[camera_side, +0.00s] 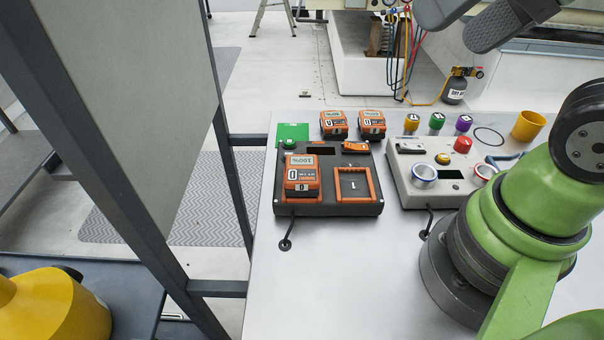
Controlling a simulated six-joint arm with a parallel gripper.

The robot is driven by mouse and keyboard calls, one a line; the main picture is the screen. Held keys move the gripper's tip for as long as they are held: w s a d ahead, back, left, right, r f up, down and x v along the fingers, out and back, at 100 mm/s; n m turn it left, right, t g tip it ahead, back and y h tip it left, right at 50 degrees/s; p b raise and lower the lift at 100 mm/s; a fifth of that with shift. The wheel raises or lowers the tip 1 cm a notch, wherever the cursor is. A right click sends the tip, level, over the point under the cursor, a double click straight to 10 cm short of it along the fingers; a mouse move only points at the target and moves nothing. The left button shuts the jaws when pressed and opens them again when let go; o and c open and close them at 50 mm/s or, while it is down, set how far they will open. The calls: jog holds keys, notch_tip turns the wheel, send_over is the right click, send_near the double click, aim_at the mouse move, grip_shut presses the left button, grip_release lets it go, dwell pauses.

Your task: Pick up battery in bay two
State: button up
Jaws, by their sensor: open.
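A black charger (328,207) with two orange-framed bays lies on the grey table. An orange and black battery (302,174) sits upright in its left bay, with a white label and green print. The right bay (353,185) is empty, with a small white mark inside. No bay number is clear enough to read. Two similar batteries, one on the left (334,125) and one on the right (372,125), stand behind the charger. My gripper (470,22) shows only in part at the top right edge. Its grey fingers are open and apart from the batteries.
A grey control box (437,180) with a red button stands right of the charger. A green pad (293,132), several small coloured cylinders and a yellow cup (528,125) are at the back. A dark metal frame (236,190) borders the left side. The front tabletop (330,285) is clear.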

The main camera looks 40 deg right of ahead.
jog(key=w+f+m+g, duration=0.2)
jog(key=w, duration=0.3)
jog(key=m+g+h, duration=0.2)
jog(key=m+g, duration=0.1)
jog(key=g, duration=0.2)
send_near(302, 167)
notch_tip(302, 167, down, 5)
jog(key=shift+s+a+f, duration=0.1)
jog(key=shift+s+f, duration=0.05)
jog(key=shift+f, duration=0.05)
jog(key=f, duration=0.5)
jog(key=shift+w+f, duration=0.25)
jog(key=shift+f, duration=0.15)
